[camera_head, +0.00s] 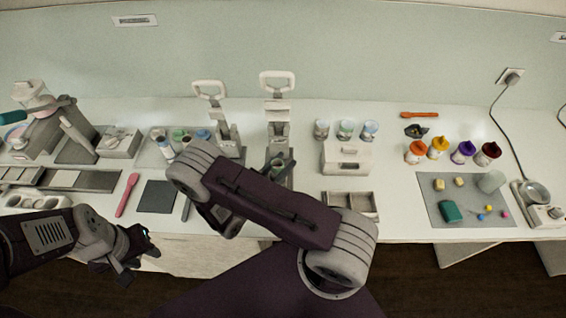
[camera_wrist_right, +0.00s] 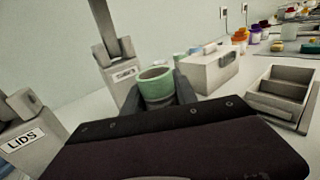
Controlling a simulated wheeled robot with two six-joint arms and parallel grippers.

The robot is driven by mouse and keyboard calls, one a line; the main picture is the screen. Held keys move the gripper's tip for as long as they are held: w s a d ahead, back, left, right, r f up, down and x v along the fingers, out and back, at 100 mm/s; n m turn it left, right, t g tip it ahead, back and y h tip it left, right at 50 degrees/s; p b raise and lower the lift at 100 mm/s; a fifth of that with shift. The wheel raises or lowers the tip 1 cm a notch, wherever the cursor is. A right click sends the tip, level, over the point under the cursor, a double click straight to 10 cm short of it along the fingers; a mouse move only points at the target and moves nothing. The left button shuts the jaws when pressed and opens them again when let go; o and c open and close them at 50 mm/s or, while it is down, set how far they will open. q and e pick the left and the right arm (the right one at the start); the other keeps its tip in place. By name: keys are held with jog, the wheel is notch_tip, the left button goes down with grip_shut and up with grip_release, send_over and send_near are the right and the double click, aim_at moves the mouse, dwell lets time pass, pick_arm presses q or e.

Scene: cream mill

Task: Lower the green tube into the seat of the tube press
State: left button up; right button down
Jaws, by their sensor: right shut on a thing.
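The green tube (camera_wrist_right: 156,84) is an open-topped cylinder, standing roughly upright between the dark fingers of my right gripper (camera_wrist_right: 162,98), which is shut on it. The tube press (camera_wrist_right: 121,76) is the grey press just behind it, with a small label that seems to read TUBES. In the head view the tube press (camera_head: 278,112) is the right one of two presses, and my right gripper (camera_head: 277,166) is at its front, largely behind my arm. The seat is hidden, so I cannot tell whether the tube touches it. My left gripper (camera_head: 135,255) is open and empty at the table's front edge.
The LIDS press (camera_wrist_right: 30,125) stands left of the tube press. A cream box (camera_head: 347,157) and a divided tray (camera_head: 350,204) stand to the right. Several small jars (camera_head: 345,129) stand behind the box. A dark mat (camera_head: 157,197) lies left of my right arm.

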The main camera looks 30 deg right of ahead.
jog(key=shift+f, duration=0.25)
jog(key=c, duration=0.9)
grip_release()
notch_tip(320, 180, up, 6)
jog(key=p, duration=0.5)
